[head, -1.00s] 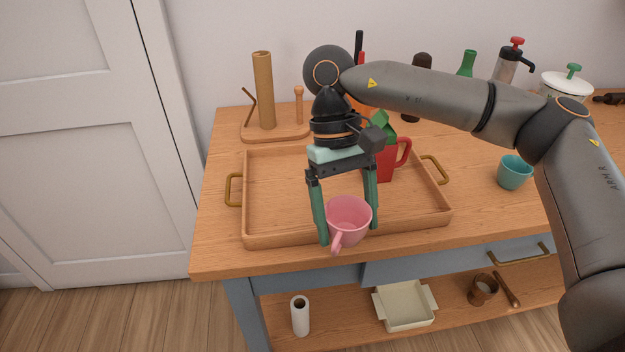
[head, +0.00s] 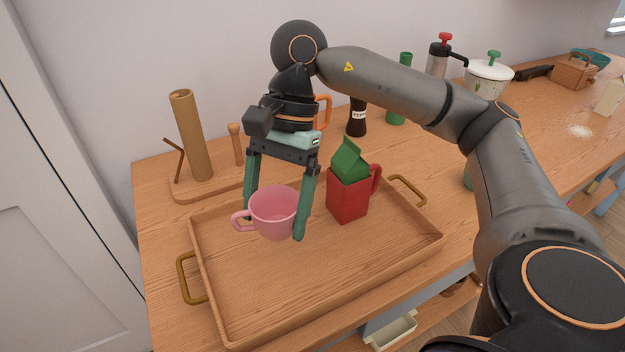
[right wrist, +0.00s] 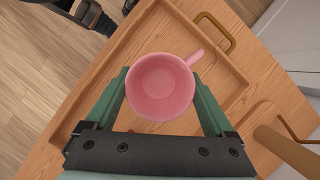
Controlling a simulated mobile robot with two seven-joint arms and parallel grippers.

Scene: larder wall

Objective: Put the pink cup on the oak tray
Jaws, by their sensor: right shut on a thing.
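The pink cup (head: 274,214) is between the fingers of my right gripper (head: 272,222), which is shut on it. In the head view the cup appears in front of the left part of the oak tray (head: 330,297), with its handle pointing left. The right wrist view shows the cup (right wrist: 160,85) from above, with my right gripper's fingers (right wrist: 160,100) on either side and its inside empty. The tray's rim (right wrist: 215,75) shows beyond it. Whether the cup touches the tray floor is hard to tell; it looks held above it. My left gripper is not in view.
A red mug (head: 375,178) and a red-and-green carton (head: 348,192) stand at the tray's back right. A paper-roll holder (head: 188,140) stands behind the tray's left side. A dark bottle (head: 357,118), a green bottle (head: 398,98) and a pot (head: 488,80) stand farther back. The tray's front half is clear.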

